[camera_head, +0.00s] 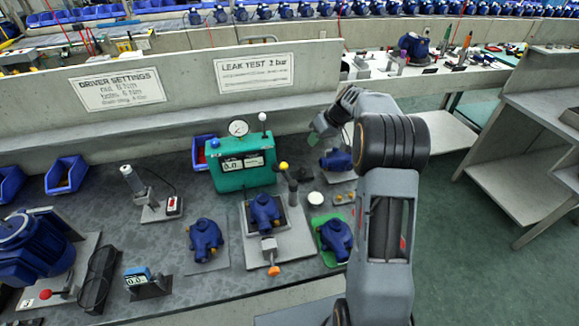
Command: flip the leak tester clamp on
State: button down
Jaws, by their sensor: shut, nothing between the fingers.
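The leak tester is a teal box (242,172) with a display reading about 0.0 and a round gauge (238,128) on top. A lever with a white knob (262,117) stands upright at its right rear. In front of it, a blue pump (265,210) sits in a grey fixture (249,238). A grey lever with a yellow knob (284,166) rises at the fixture's back right; I cannot tell which lever is the clamp. My gripper (313,138) is right of the tester and apart from both levers. Its fingers are small and partly hidden by my wrist; it looks shut and empty.
Blue pumps stand left (205,236) and right (337,238) of the fixture, the right one on a green mat. Another pump (337,160) is under my wrist. A low concrete wall with signs (254,73) runs behind. The bench front left holds a display stand (147,284).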

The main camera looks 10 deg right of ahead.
aim_at(283, 171)
jog(key=shift+w+d+f, duration=0.1)
jog(key=shift+w+f, duration=0.05)
jog(key=shift+f, duration=0.05)
jog(key=a+f+p, duration=0.1)
jog(key=a+f, duration=0.7)
jog(key=f, duration=0.1)
jog(key=shift+w+a+f+p, duration=0.25)
jog(key=shift+w+f+p, duration=0.15)
jog(key=shift+w, duration=0.05)
jog(key=shift+a, duration=0.1)
dwell(0.4)
